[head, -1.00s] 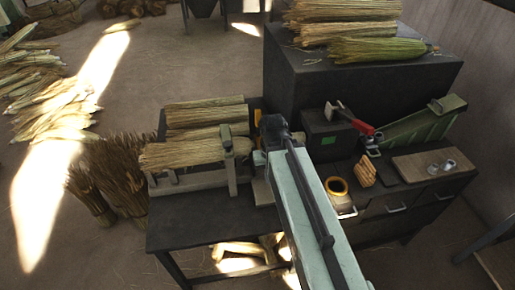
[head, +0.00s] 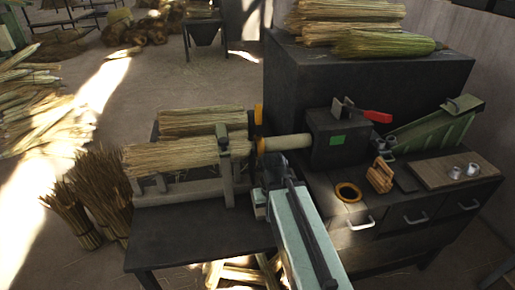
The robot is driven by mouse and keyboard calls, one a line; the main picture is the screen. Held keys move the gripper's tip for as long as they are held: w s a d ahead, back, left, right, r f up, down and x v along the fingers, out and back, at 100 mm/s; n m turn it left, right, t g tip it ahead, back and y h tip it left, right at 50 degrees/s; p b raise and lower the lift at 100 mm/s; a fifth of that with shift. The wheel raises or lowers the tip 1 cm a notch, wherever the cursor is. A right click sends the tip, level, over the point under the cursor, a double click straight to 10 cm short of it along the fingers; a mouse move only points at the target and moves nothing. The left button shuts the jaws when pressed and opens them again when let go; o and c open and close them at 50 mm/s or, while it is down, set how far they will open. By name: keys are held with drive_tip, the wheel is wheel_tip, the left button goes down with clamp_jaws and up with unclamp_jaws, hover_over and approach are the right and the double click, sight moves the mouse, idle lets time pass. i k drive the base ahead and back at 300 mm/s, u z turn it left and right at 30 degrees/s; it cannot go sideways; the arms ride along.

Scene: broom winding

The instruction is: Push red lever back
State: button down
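The red lever (head: 377,117) is a short red handle at the upper right of a black box (head: 323,152) with a green square on its front. It points to the right in the head view. My gripper (head: 272,172) is at the end of my pale arm, left of and lower than the lever, apart from it. It is dark and small, below a pale broom handle (head: 288,143). Its fingers are not clear, so I cannot tell if it is open or shut.
The broom handle runs from a straw bundle (head: 175,157) in a wooden cradle to the black box. An orange ring (head: 348,192), a wooden block (head: 380,175) and a board (head: 455,170) lie on the bench at right. A green sloped tray (head: 435,128) stands behind them.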

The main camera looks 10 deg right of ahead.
sight(382, 117)
drive_tip(key=k, duration=1.85)
drive_tip(key=z, duration=0.5)
drive_tip(key=i, duration=1.5)
